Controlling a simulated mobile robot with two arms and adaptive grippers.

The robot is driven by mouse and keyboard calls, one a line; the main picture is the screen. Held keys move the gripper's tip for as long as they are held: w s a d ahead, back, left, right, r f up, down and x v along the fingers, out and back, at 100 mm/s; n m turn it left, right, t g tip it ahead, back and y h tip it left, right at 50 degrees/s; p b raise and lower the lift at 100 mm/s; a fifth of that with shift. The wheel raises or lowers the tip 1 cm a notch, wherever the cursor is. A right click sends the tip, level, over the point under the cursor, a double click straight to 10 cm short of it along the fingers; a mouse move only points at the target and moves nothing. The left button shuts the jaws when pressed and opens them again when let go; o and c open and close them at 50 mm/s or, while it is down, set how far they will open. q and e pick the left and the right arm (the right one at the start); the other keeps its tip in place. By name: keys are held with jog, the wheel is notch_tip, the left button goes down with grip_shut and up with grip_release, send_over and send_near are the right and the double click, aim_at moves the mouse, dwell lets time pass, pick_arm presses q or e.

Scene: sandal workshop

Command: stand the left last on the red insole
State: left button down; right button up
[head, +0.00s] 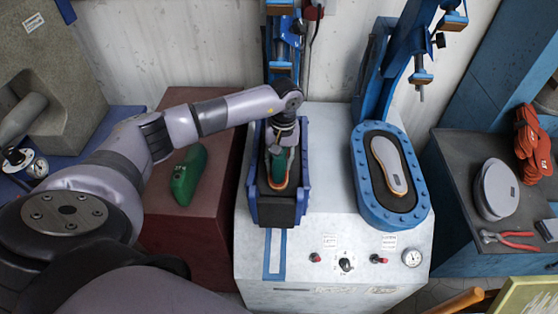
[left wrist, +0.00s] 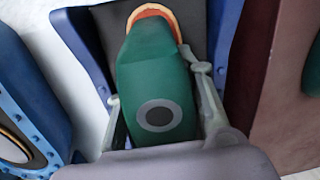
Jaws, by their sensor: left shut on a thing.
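My left gripper (head: 281,146) is shut on a green last (head: 279,168) above the left press bed. The last also fills the middle of the left wrist view (left wrist: 150,75), its grey ringed top facing the camera, with one finger on each side. An orange-red rim, part of the red insole (head: 279,187), shows around the last's far end, also in the left wrist view (left wrist: 152,9). Most of the insole is hidden under the last. I cannot tell whether the last touches it. My right gripper is not in view.
Blue walls (head: 253,205) flank the left bed, with a press column above. A second green last (head: 188,175) lies on the dark red stand (head: 165,232). The right blue bed (head: 361,192) holds a grey sole (head: 390,165). Red pliers (head: 515,241) lie at right.

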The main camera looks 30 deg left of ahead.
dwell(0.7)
pick_arm(q)
jog(key=shift+f+b, duration=0.25)
jog(key=shift+b, duration=0.35)
dwell(0.4)
jog(key=c, duration=1)
grip_release()
jog(key=shift+s, duration=0.1)
jog(key=r, duration=0.8)
jog(key=w+r, duration=0.1)
jog(key=r, duration=0.3)
jog(key=shift+d, duration=0.2)
